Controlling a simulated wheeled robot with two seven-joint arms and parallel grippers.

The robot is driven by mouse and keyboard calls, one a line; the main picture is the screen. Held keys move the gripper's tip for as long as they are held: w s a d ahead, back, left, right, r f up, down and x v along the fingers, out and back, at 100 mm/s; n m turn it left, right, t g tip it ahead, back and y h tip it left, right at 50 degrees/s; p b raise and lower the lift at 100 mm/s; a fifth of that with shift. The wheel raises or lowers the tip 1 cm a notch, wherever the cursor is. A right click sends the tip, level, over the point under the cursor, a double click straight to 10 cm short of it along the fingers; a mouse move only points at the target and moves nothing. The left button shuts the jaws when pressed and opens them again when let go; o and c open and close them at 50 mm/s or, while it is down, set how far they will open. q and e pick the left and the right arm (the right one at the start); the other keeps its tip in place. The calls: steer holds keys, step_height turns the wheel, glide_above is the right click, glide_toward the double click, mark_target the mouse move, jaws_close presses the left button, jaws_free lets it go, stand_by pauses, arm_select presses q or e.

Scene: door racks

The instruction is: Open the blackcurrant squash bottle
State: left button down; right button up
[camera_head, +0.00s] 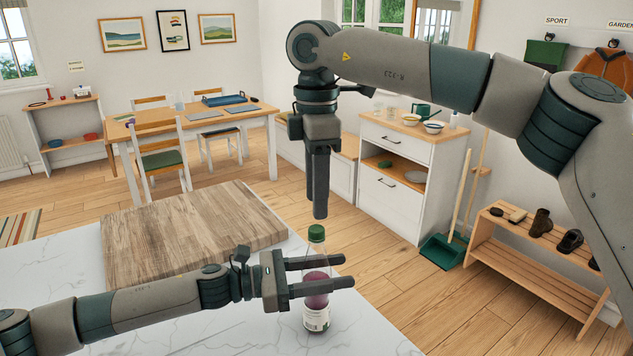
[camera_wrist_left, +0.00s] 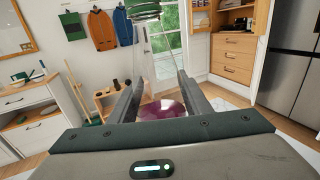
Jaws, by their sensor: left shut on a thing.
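The blackcurrant squash bottle (camera_head: 317,318) is clear with purple liquid, a pale label and a green cap (camera_head: 316,233). It stands upright on the marble worktop (camera_head: 375,335) near its right-hand edge. My left gripper (camera_head: 328,273) is shut on the bottle's body from the left, below the cap. In the left wrist view, the purple liquid (camera_wrist_left: 163,108) shows between the fingers, and the cap (camera_wrist_left: 146,9) sits at the top edge, on the bottle. My right gripper (camera_head: 320,214) points down just above the cap, apparently apart from it. Its fingers overlap, so their opening is unclear.
A wooden board (camera_head: 190,230) lies on the worktop behind my left arm. Beyond the worktop are a dining table (camera_head: 190,124) with chairs, a white cabinet (camera_head: 410,180) and a shoe rack (camera_head: 530,255). The air around the bottle's cap is otherwise clear.

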mark_target(317, 228)
steer(key=shift+f, duration=2.85)
jaws_close()
